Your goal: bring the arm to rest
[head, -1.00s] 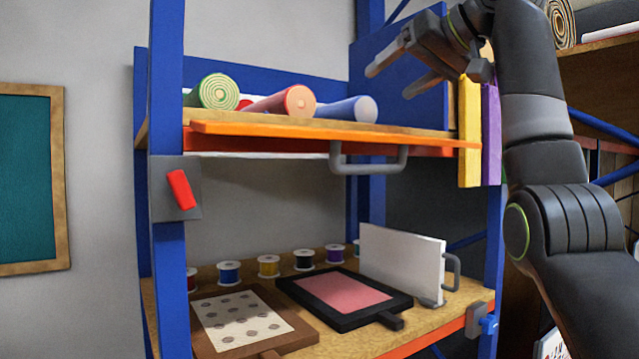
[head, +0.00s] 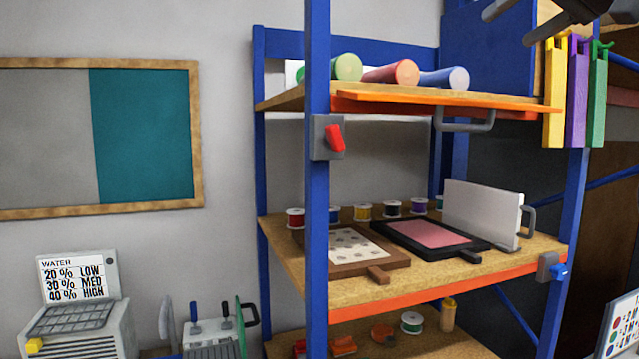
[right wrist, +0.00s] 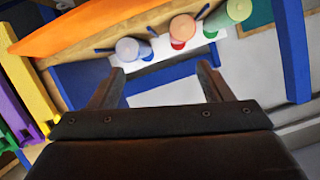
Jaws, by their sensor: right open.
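My right gripper (right wrist: 155,82) is open and empty in the right wrist view, with two dark fingers apart. In the head view only part of it (head: 522,22) shows, at the top right edge, in front of the blue panel (head: 490,50) of the shelf unit. In the right wrist view the rolls, the green one (right wrist: 238,10) among them, lie beyond the fingertips, and nothing is between the fingers. My left gripper is in neither view.
The blue-posted shelf (head: 317,230) holds rolls on top, and screen frames, spools and a white upright panel (head: 482,212) below. Yellow, purple and green strips (head: 577,95) hang at its right. A machine with a water sign (head: 75,280) stands at lower left.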

